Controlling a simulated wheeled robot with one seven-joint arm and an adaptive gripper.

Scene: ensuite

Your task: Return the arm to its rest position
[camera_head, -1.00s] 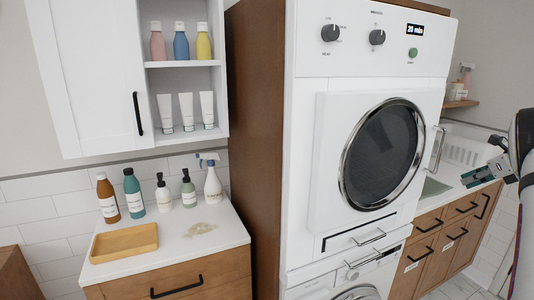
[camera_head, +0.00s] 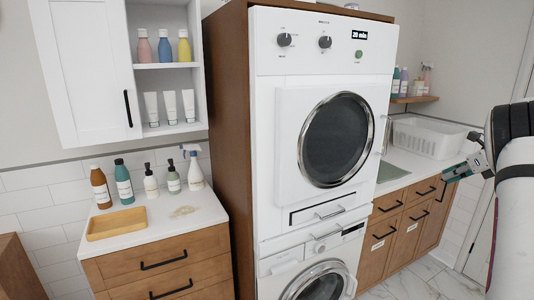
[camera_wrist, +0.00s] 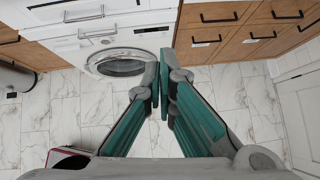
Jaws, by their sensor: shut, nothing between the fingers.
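My gripper (camera_head: 451,175) is at the right side of the head view, in front of the wooden drawer unit and near counter height. My arm (camera_head: 512,180) runs down the right edge of that view, partly cut off. In the wrist view my gripper (camera_wrist: 163,92) has its teal fingers angled together, with their tips close and nothing between them. It hangs in free air over the tiled floor, apart from the furniture.
A stacked dryer (camera_head: 325,130) and washer (camera_head: 318,285) stand in the middle. A wooden drawer unit (camera_head: 386,230) with black handles stands right, with a white basket (camera_head: 425,138) on its counter. A left counter holds bottles and a wooden tray (camera_head: 117,223).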

